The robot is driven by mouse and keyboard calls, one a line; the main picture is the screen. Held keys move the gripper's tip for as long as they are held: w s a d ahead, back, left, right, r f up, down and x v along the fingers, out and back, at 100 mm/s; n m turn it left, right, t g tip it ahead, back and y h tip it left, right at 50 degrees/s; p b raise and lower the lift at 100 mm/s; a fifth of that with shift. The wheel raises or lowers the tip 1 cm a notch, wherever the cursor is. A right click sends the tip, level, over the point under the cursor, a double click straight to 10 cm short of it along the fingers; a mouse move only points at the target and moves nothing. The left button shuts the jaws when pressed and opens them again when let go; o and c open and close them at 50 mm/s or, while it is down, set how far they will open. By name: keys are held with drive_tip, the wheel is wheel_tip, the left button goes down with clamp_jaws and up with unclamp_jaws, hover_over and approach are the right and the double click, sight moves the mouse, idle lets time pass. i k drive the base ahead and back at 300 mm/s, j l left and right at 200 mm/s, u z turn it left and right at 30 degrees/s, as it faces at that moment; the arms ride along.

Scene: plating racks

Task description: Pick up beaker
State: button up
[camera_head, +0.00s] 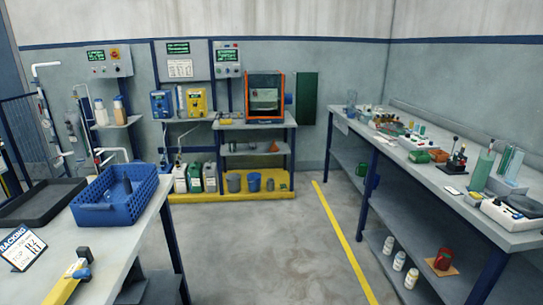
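No beaker can be picked out with certainty. A small clear or grey vessel (351,98) stands at the far end of the right bench (430,175) and may be a beaker, but it is too small to tell. Tall greenish glass-like cylinders (483,168) stand upright at the right side of that bench. My gripper is not in view.
The left table (125,240) also holds a black tray (38,203), a sign (20,249) and a yellow tool (68,283). Grey floor (260,250) lies open between the benches, with a yellow line (345,245). A yellow platform (233,196) with containers stands at the back wall.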

sight(351, 114)
drive_tip(key=i, duration=1.85)
drive_tip(key=i+z, duration=0.15)
drive_tip(key=i, duration=0.3)
drive_tip(key=i+j+z, duration=0.1)
drive_tip(key=i, duration=0.35)
drive_tip(key=i+j+z, duration=0.15)
drive_tip(key=i, duration=0.35)
drive_tip(key=i+j+z, duration=0.15)
drive_tip(key=i, duration=0.3)
drive_tip(key=i+j+z, duration=0.45)
drive_tip(key=i, duration=0.25)
drive_tip(key=i+j+u, duration=0.1)
drive_tip(key=i+j, duration=0.95)
drive_tip(key=i, duration=0.2)
drive_tip(key=i+j+u, duration=0.15)
drive_tip(key=i+j, duration=0.35)
drive_tip(key=i, duration=0.15)
